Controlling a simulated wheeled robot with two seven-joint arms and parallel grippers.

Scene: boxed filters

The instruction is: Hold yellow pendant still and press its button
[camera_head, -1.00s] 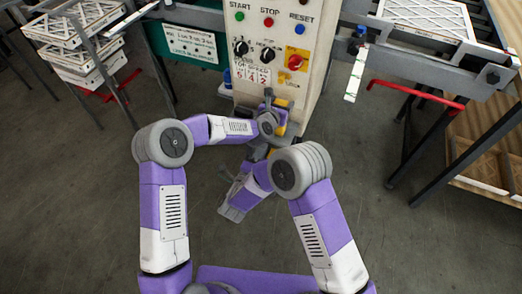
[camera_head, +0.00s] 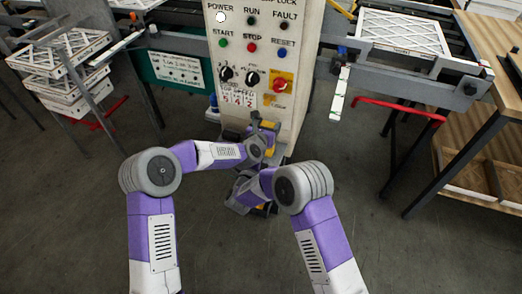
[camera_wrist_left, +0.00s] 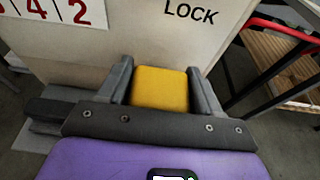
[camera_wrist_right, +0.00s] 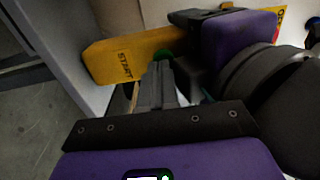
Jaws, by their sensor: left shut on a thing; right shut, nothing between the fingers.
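The yellow pendant (camera_wrist_left: 160,88) is between the two fingers of my left gripper (camera_wrist_left: 162,75), which is shut on it in front of the control panel. In the head view my left gripper (camera_head: 267,130) is near the panel's lower edge. In the right wrist view the pendant (camera_wrist_right: 110,60) extends sideways past my left gripper, with a START label and a green button (camera_wrist_right: 165,54). My right gripper (camera_wrist_right: 158,72) is shut and empty, with its fingertips close to the green button. I cannot tell whether they touch it. In the head view the right fingertips are hidden by the arms.
The control panel (camera_head: 262,70) with several buttons and knobs stands behind the grippers. A conveyor with a boxed filter (camera_head: 400,32) and a red bar (camera_head: 385,104) are at right. Stacked filters (camera_head: 70,60) are at left. The floor around my arms is clear.

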